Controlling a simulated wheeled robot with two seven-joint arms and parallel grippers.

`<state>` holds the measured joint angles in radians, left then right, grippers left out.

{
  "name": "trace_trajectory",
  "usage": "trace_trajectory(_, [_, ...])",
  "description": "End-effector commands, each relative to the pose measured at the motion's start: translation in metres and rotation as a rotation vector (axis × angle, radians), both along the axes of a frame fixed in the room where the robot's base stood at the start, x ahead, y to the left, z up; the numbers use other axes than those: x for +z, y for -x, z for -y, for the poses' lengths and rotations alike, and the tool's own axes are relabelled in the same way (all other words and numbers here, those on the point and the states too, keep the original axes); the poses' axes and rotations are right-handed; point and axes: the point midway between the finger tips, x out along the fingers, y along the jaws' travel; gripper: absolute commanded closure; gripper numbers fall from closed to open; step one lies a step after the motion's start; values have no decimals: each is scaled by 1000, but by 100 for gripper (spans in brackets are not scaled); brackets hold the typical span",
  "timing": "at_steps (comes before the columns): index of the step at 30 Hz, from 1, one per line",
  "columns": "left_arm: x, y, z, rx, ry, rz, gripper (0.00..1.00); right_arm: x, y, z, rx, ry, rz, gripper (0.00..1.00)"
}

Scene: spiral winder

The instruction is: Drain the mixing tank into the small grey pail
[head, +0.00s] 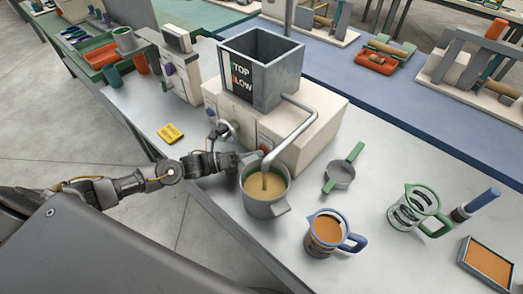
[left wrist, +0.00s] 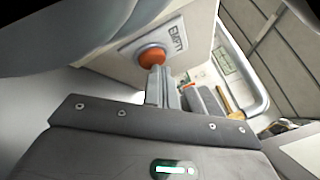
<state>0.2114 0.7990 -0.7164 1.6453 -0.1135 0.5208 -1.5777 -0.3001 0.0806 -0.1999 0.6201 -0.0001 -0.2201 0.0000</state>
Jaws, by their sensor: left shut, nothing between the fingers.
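The mixing tank (head: 278,84) is a grey square hopper on a cream machine body, with a partly hidden sign on its front. A bent pipe (head: 310,117) runs from it down over the small grey pail (head: 262,208). A tan stream falls from the spout into the pail, which holds tan liquid. My left gripper (head: 251,156) is shut and empty, between the machine's front and the pail. In the left wrist view its fingertips (left wrist: 158,72) are at the orange-red button (left wrist: 151,56) beside an EMPTY label (left wrist: 165,44); contact is unclear. My right gripper is out of view.
A green-handled strainer (head: 341,175), a blue-handled jug of orange liquid (head: 326,232) and a green-handled jug (head: 416,212) stand right of the pail. An orange-topped tray (head: 488,260) lies far right. A yellow card (head: 171,133) lies left of the machine.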

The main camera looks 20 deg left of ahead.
Motion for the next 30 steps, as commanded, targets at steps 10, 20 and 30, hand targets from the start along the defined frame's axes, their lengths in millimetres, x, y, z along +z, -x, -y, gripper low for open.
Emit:
trace_trajectory(10, [0, 0, 0, 1, 0, 1, 100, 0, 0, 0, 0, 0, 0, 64])
trace_trajectory(20, [0, 13, -5, 1, -2, -1, 100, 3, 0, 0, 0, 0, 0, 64])
trace_trajectory(30, [0, 16, -6, 0, 0, 0, 100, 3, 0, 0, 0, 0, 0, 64])
